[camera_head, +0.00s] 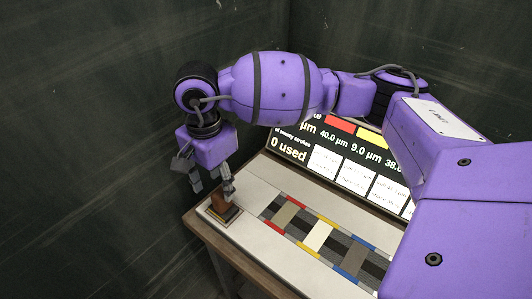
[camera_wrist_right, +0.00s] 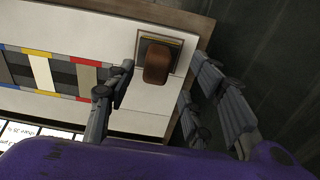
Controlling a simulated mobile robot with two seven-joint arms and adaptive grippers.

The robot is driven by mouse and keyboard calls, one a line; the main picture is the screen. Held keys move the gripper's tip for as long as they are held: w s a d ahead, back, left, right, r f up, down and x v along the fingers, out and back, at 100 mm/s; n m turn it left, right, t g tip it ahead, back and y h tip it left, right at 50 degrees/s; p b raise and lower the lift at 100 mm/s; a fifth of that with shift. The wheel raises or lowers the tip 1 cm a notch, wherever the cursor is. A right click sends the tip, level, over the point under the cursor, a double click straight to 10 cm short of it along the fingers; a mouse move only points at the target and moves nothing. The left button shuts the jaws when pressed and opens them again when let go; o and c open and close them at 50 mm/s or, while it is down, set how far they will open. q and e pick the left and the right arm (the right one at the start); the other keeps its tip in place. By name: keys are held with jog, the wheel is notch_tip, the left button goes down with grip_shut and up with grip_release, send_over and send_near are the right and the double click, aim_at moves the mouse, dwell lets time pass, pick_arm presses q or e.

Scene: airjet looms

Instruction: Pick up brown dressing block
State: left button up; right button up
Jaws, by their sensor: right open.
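The brown dressing block (camera_head: 221,204) stands on a small dark, light-edged base (camera_head: 232,216) at the left end of the bench. In the right wrist view the brown block (camera_wrist_right: 157,64) shows from above, on its base near the bench corner. My right gripper (camera_head: 211,188) hangs just above and beside the block, with its fingers apart. In the right wrist view the open fingers of the right gripper (camera_wrist_right: 160,85) spread on both sides of the block, with nothing held between them. My left gripper is not in view.
A bench (camera_head: 268,240) carries a strip of grey, cream and brown plates (camera_head: 318,236) with red, yellow and blue edges, right of the block. A sign board (camera_head: 345,150) with numbers and white cards stands behind. Dark walls (camera_head: 90,120) lie left and behind.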

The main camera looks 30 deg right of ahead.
aim_at(220, 192)
jog(key=f, duration=0.4)
jog(key=shift+s+d+f, duration=0.1)
jog(key=shift+d+f, duration=0.1)
jog(key=shift+c, duration=0.5)
jog(key=shift+r, duration=0.1)
grip_shut()
